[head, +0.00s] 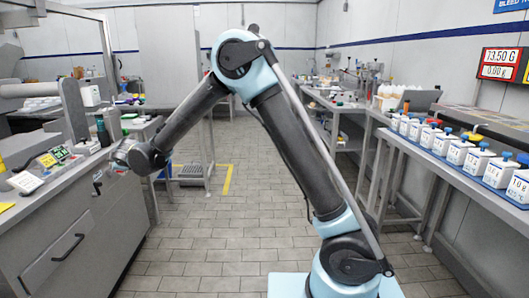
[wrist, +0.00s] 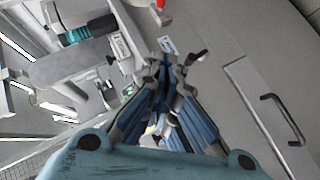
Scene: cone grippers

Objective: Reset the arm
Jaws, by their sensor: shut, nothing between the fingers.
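My arm rises from my base at the lower right of the head view, bends at a high elbow and reaches down to the left. My gripper (head: 112,165) is at the end of it, beside the front edge of the left counter (head: 60,185). In the wrist view my gripper (wrist: 172,70) has its fingers together at the tips, with nothing held between them. The counter's grey front with a drawer handle (wrist: 283,118) shows to the right of the fingers.
The left counter carries small labelled cards (head: 48,160) and a grey machine (head: 75,110). A row of white labelled boxes (head: 430,136) stands on the right bench. The tiled floor (head: 220,245) between the benches is clear. A yellow floor line (head: 228,180) lies farther back.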

